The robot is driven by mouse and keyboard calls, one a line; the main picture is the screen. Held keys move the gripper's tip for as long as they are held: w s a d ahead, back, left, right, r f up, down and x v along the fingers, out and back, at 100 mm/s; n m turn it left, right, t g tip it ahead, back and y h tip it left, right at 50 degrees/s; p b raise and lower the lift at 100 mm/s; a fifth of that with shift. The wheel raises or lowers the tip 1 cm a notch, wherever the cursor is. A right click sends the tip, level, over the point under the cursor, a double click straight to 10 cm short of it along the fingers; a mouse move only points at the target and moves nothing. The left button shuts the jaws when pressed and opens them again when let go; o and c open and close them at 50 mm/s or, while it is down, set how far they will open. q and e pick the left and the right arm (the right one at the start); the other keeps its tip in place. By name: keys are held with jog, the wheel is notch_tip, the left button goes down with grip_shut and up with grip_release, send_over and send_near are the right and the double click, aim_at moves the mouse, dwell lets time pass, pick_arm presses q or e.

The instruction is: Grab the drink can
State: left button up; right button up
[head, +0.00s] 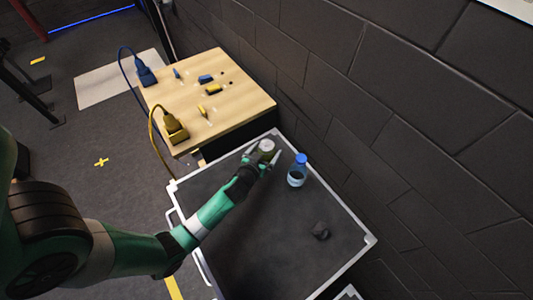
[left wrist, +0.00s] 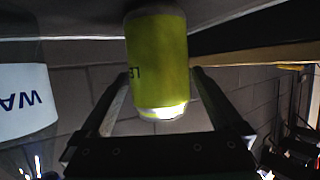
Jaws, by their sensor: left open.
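The drink can (left wrist: 157,62) is yellow-green and shows in the left wrist view between the two fingers of my open left gripper (left wrist: 160,85). It appears upside down there, as does the rest of that view. In the head view the can's pale top (head: 267,145) shows near the far edge of the dark case top. My left gripper (head: 266,160) reaches to it with one finger on either side. I cannot tell whether a finger touches the can. My right gripper is not in view.
A blue-capped bottle (head: 297,172) stands just right of the left gripper on the dark case (head: 250,262). A wooden table (head: 240,95) with plugs and small parts is behind. A brick wall (head: 420,130) bounds the right.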

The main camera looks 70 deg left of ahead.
pick_arm(q)
jog(key=x, duration=0.3)
jog(key=shift+r, duration=0.15)
jog(key=shift+c, duration=0.2)
jog(key=c, duration=1.1)
notch_tip(320, 180, up, 9)
jog(key=p, duration=0.3)
jog(key=shift+r, duration=0.55)
jog(key=shift+d, duration=0.1)
